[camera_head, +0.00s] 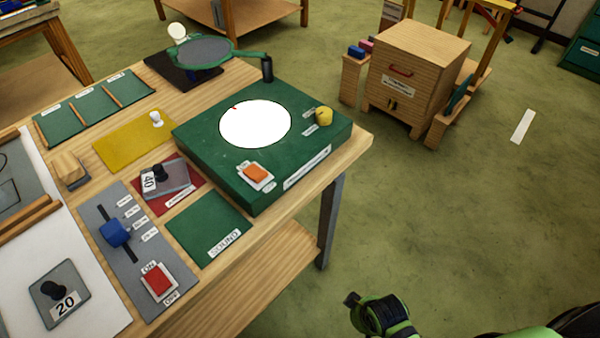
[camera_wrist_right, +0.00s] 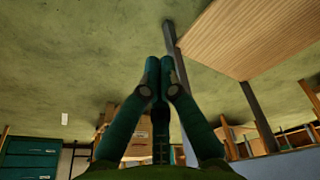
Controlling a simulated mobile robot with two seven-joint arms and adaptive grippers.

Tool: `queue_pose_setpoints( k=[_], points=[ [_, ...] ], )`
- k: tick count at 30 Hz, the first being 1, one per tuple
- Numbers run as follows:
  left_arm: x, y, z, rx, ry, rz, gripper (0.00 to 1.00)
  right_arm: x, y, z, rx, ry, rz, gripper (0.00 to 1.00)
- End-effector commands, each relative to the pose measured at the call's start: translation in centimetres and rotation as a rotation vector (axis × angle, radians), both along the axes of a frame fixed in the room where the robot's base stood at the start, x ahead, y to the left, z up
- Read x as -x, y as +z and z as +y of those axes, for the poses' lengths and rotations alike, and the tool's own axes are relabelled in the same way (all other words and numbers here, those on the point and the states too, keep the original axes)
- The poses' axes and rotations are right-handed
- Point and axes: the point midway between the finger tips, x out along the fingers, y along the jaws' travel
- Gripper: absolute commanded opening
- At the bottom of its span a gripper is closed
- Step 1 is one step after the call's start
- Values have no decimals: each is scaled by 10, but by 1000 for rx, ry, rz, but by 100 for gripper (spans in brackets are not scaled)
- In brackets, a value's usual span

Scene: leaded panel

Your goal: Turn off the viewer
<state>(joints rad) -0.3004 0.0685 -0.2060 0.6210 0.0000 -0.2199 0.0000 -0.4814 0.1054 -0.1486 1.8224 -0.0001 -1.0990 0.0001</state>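The viewer is a green box (camera_head: 215,160) on the near right part of the wooden table. Its round window (camera_head: 255,124) glows bright white. An orange rocker switch (camera_head: 256,174) on a white plate sits on the box's front side; its labels are too small to read. A yellow knob (camera_head: 323,116) sits at its right corner. My right gripper (camera_wrist_right: 160,64) has its two fingers together with nothing seen between them, below the tabletop's edge and apart from the viewer. A green and black part of my arm shows at the bottom of the head view. My left gripper is not in view.
A grey panel (camera_head: 122,285) holds a blue slider (camera_head: 114,232) and a red ON/OFF switch (camera_head: 157,281). A green SOUND mat (camera_head: 189,226) lies beside the viewer. A magnifier (camera_head: 205,51) stands behind it. A wooden cabinet (camera_head: 433,60) stands right; floor between is clear.

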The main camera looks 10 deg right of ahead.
Motion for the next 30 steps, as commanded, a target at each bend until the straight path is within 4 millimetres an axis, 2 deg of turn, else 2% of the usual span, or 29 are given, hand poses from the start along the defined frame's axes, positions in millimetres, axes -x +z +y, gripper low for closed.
queue_pose_setpoints(
  k=[1,7,10,11,13,19,24,27,30],
  points=[
    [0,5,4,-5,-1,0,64,-5,25,0,0,-2,-15,0],
    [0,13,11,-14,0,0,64,-20,101,-3,9,-23,-83,0],
    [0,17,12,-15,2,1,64,-34,139,-8,23,-56,-165,0],
    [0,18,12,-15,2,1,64,-41,153,-11,31,-73,-208,0],
    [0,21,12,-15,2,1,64,-68,187,-19,45,-129,-360,0],
    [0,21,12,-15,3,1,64,-130,244,-21,16,-200,-732,0],
    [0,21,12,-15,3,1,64,-168,293,0,-89,-150,-1035,0],
    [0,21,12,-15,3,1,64,-180,319,25,-191,-66,-1188,0],
    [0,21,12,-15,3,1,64,-182,338,54,-307,48,-1296,0]
  ],
)
